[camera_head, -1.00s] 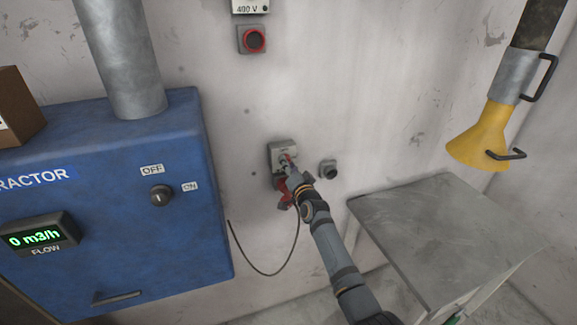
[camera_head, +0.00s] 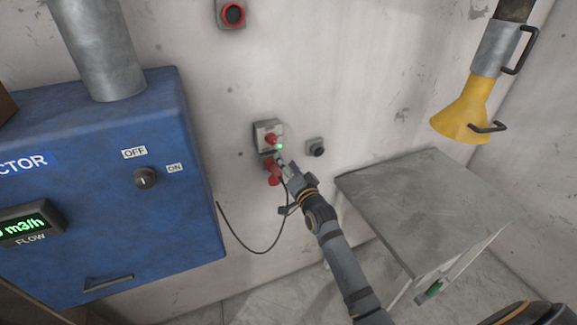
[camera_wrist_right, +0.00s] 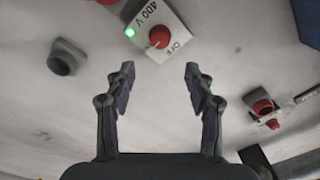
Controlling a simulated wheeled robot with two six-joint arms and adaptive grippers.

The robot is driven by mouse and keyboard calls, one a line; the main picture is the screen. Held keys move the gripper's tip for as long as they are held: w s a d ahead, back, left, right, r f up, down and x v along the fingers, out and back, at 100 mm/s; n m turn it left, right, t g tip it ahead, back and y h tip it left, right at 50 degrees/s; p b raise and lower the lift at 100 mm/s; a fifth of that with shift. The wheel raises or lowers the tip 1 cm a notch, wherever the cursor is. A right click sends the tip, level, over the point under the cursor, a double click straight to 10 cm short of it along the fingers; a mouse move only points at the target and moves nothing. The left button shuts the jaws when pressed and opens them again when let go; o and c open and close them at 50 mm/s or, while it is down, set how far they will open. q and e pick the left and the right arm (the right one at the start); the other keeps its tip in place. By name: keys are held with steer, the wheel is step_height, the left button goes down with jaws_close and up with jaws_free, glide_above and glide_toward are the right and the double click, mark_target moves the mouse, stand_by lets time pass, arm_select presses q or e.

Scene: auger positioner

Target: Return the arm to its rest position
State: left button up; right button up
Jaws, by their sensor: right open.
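My right gripper (camera_head: 284,166) is in front of the wall, just below and right of a small grey switch box (camera_head: 262,130). In the right wrist view my right gripper (camera_wrist_right: 159,78) is open, with nothing between its fingers. The box also shows there, marked 400 V and OFF, with a red knob (camera_wrist_right: 159,37) and a lit green lamp (camera_wrist_right: 129,32). The fingers are apart from the knob. A red plug (camera_head: 272,172) sits under the box, partly behind the gripper. My left gripper is not in view.
A blue cabinet (camera_head: 110,215) with an OFF/ON knob stands left. A grey table (camera_head: 420,210) stands right, below a yellow hood (camera_head: 463,115). A grey wall socket (camera_head: 316,148) is right of the box. A black cable (camera_head: 245,247) hangs beside the gripper.

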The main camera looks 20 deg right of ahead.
steer(key=shift+s+f, duration=0.1)
steer(key=shift+s, duration=0.45)
steer(key=s+d+f+n+g+b, duration=0.1)
steer(key=s+f+g, duration=0.3)
steer(key=f, duration=0.9)
steer(key=s+d+f+n+g+b, duration=0.15)
steer(key=s+f, duration=0.35)
steer(key=f, duration=0.9)
steer(key=s+f+n+g+b, duration=0.1)
steer(key=s+f+n+g, duration=0.3)
steer(key=f, duration=0.9)
steer(key=s+d+f+g+h+b, duration=0.1)
steer(key=s+f+g+b, duration=0.15)
steer(key=s+f, duration=1.4)
steer(key=s+d+f+n+g, duration=0.1)
steer(key=s+f, duration=0.3)
steer(key=s, duration=0.8)
steer(key=s+f+n+g+b, duration=0.1)
steer(key=s+f+g, duration=0.3)
steer(key=s, duration=0.8)
steer(key=shift+s+d+f+n, duration=0.15)
steer(key=shift+d+f+n, duration=0.25)
steer(key=shift+f, duration=0.15)
